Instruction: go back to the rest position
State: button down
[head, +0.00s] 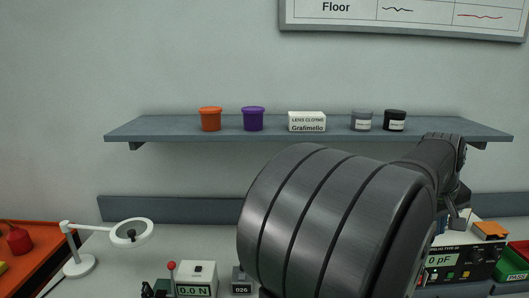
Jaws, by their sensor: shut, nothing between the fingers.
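My arm fills the middle and lower right of the head view, close to the camera. My gripper (458,220) is at its far end on the right, pointing down, small and dark. It is shut and empty. It hangs in front of the wall, just above the bench equipment. A grey meter (449,262) reading "0 pF" stands below it, partly covered by my arm. Much of the bench behind my arm is hidden.
A wall shelf (185,129) holds an orange tub (210,119), a purple tub (252,119), a white box (307,122) and two dark jars. A magnifier lamp (131,233) and a force gauge (196,279) stand on the bench. An orange-topped box (489,230) and green bin (514,265) are right.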

jog(key=x, duration=0.7)
jog(key=v, duration=1)
